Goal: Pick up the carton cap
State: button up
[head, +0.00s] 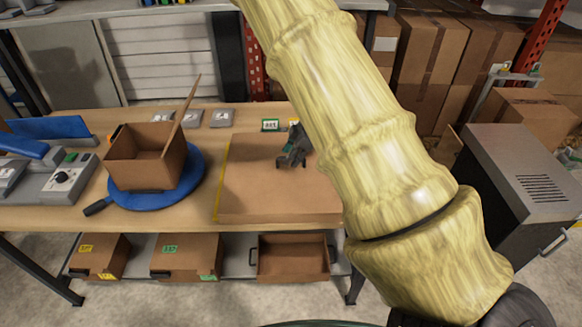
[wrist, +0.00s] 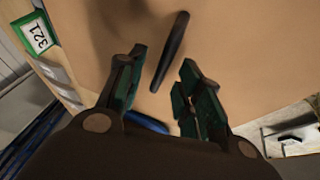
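The carton cap looks to be the wide, flat cardboard piece (head: 262,195) lying on the bench right of the open carton. In the wrist view its brown face (wrist: 240,50) fills most of the picture, with a dark bar handle (wrist: 172,50) on it. My gripper (head: 290,162) is over the back right part of the cardboard. In the wrist view my gripper (wrist: 164,62) has its green-padded fingers spread, with the handle's near end between them. I see no finger clearly touching it. My arm hides the cardboard's right side.
An open carton (head: 140,167) with a raised flap stands on a blue round plate (head: 190,180) with a dark handle. A grey device (head: 70,178) is at the left. Boxes (head: 185,255) sit on the shelf below. A grey cabinet (head: 525,160) stands at the right.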

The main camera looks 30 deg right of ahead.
jog(key=shift+x, duration=1.15)
grip_shut()
